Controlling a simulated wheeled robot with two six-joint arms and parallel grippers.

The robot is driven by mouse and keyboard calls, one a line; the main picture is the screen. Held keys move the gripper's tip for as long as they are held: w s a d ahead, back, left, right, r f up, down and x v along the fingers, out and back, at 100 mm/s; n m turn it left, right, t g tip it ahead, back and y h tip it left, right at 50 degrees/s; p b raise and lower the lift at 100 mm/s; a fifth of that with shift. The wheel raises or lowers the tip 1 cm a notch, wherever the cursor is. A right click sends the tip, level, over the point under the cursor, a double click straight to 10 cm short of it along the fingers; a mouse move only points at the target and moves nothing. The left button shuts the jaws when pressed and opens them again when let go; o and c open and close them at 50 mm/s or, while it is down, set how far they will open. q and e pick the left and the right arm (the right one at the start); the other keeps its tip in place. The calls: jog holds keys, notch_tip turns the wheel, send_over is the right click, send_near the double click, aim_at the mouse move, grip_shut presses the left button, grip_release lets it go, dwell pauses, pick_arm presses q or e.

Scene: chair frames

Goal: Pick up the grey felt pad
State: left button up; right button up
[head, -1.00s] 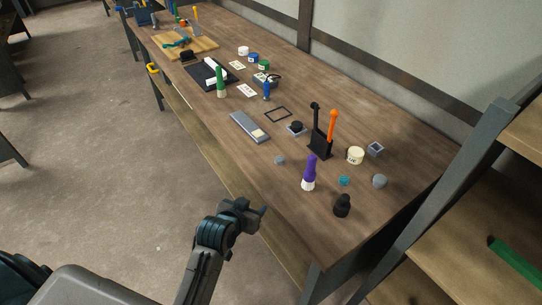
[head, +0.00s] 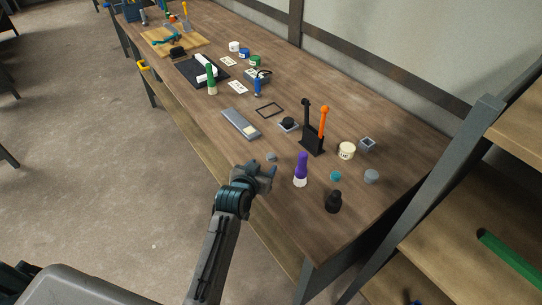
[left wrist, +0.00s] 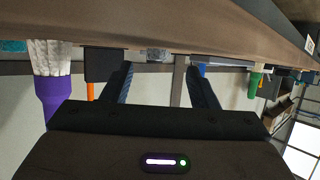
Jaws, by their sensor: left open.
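A small grey piece, which looks like the grey felt pad (head: 271,156), lies on the bench near its front edge. In the left wrist view, which is upside down, a small grey thing (left wrist: 157,55) that seems to be this pad shows between the fingers and beyond them. My left gripper (head: 268,174) is open and empty at the bench's front edge, just short of the pad and apart from it. The fingers also show in the left wrist view (left wrist: 158,80). My right gripper is not in view.
A purple-handled brush (head: 301,170) stands right of the pad. A black holder (head: 312,143) with an orange-handled tool is behind. A grey tray (head: 240,124) lies to the left. A teal disc (head: 335,176), grey round piece (head: 371,176) and black object (head: 333,201) are further right.

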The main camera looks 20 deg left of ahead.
aim_at(270, 158)
pick_arm(q)
jog(key=shift+w+r, duration=0.1)
jog(key=shift+w, duration=0.3)
jog(key=p+x, duration=0.1)
jog(key=x, duration=0.2)
jog(key=shift+w+d+r+p, duration=0.15)
jog(key=shift+w+d+p, duration=0.1)
jog(key=shift+p, duration=0.1)
jog(key=shift+w+f, duration=0.3)
jog(key=shift+w, duration=0.15)
jog(key=c, duration=1)
